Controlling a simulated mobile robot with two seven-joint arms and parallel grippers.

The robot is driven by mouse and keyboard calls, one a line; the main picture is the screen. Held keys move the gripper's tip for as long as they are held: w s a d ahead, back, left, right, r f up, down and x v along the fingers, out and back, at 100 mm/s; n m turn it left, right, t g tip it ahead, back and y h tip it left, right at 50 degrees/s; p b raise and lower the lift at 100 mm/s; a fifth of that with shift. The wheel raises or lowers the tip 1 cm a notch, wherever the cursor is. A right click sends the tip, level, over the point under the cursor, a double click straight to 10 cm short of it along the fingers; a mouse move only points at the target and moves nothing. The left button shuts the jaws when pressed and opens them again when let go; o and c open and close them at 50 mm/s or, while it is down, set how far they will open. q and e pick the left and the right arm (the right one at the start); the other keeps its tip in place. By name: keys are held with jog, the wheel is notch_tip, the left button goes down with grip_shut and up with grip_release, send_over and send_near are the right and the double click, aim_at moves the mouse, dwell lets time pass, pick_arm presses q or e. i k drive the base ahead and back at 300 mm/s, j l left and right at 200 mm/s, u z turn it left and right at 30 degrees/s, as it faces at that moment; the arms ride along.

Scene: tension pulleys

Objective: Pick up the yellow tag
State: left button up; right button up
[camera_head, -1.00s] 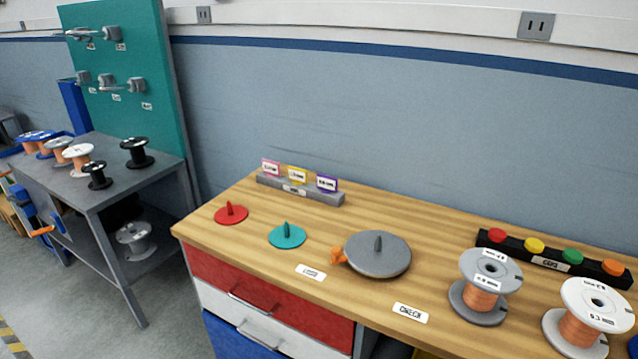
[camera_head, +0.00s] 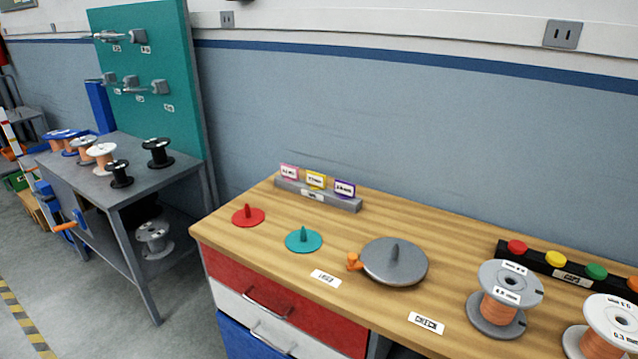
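The yellow tag (camera_head: 316,180) stands upright in a grey holder (camera_head: 334,201) at the back left of the wooden workbench. A pink tag (camera_head: 289,172) is to its left and a purple tag (camera_head: 344,188) to its right in the same holder. Each tag has a white label face; the print is too small to read surely. Neither of my grippers is in view.
On the workbench (camera_head: 455,224) are a red disc (camera_head: 248,216), a teal disc (camera_head: 303,240), a grey disc (camera_head: 395,262), copper wire spools (camera_head: 502,304) and a black strip with coloured buttons (camera_head: 555,259). A grey side table (camera_head: 130,186) with spools stands left.

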aim_at(316, 181)
jog(key=z, duration=2.1)
jog(key=k+j, duration=0.15)
jog(key=j, duration=0.3)
jog(key=k+j+z, duration=0.1)
jog(key=j, duration=0.3)
jog(key=k+j, duration=0.15)
jog(key=j, duration=0.3)
jog(key=k+j+z, duration=0.1)
jog(key=j, duration=0.3)
jog(key=k+j, duration=0.25)
jog(key=j, duration=0.2)
jog(key=k+j+z, duration=0.1)
jog(key=j, duration=0.3)
jog(key=k+j, duration=0.2)
jog(key=j, duration=0.2)
